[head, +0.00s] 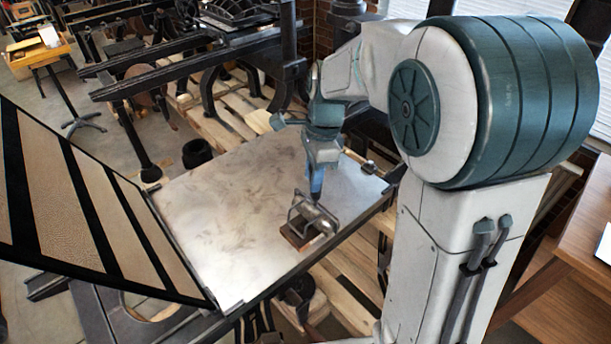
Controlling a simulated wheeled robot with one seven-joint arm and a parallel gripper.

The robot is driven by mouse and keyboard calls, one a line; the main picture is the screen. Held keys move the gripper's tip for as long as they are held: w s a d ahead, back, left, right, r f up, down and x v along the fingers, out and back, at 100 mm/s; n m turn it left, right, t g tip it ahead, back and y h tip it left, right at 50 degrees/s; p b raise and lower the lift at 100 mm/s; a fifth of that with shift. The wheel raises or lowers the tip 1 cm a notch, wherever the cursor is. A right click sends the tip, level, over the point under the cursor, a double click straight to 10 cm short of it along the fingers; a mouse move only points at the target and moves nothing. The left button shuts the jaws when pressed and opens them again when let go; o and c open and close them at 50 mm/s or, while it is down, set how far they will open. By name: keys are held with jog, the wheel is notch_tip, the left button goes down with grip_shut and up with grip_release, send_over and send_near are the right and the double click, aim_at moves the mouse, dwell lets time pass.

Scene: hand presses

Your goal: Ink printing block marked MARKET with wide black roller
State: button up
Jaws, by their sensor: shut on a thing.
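My gripper (316,192) points down over the right part of a flat metal press bed (220,220). It is shut on the handle of a roller (319,216) with a metal frame. The roller is at the top of a small brown block (296,237) that lies on the bed near its right front edge. I cannot tell whether the roller touches the block. No lettering on the block is legible, and part of it is hidden by the roller and its frame.
A hinged frame with tan panels and black bars (85,205) stands tilted at the bed's left. Dark press parts (200,50) stand behind. A wooden table (565,255) is at the right. The bed's left and middle are clear.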

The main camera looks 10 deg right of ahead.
jog(key=s+a+p, duration=0.1)
jog(key=s+a, duration=0.2)
jog(key=a, duration=0.2)
jog(key=shift+s+a, duration=0.3)
jog(key=shift+s, duration=0.1)
dwell(1.8)
jog(key=shift+r+p, duration=0.15)
jog(key=shift+p, duration=0.15)
notch_tip(320, 180, up, 5)
jog(key=p, duration=0.4)
dwell(0.4)
